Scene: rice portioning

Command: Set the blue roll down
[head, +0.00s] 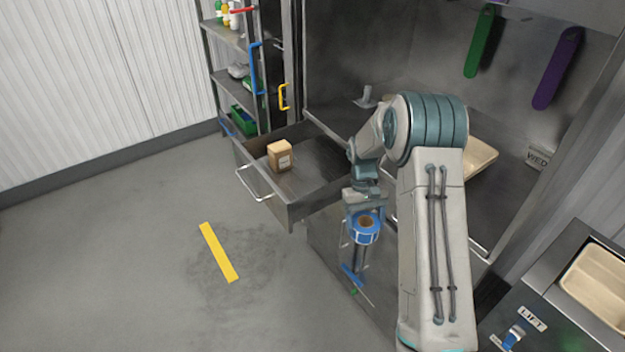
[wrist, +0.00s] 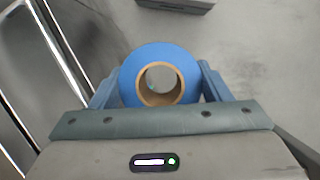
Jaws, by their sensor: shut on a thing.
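The blue roll (head: 365,234) has a brown cardboard core and hangs in my gripper (head: 364,222), in front of the steel counter in the head view. In the wrist view the blue roll (wrist: 160,60) sits between the two blue fingers of my gripper (wrist: 160,88), its round end and open core facing the camera. The fingers are shut on its sides. Grey floor shows beyond it, and I see no surface touching it from below.
An open drawer (head: 290,211) holds a small brown box (head: 280,156) and has free room to its right. A shelf rack (head: 232,92) stands behind. A beige tray (head: 482,158) lies on the counter, partly behind my arm. A yellow strip (head: 219,252) marks the open floor.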

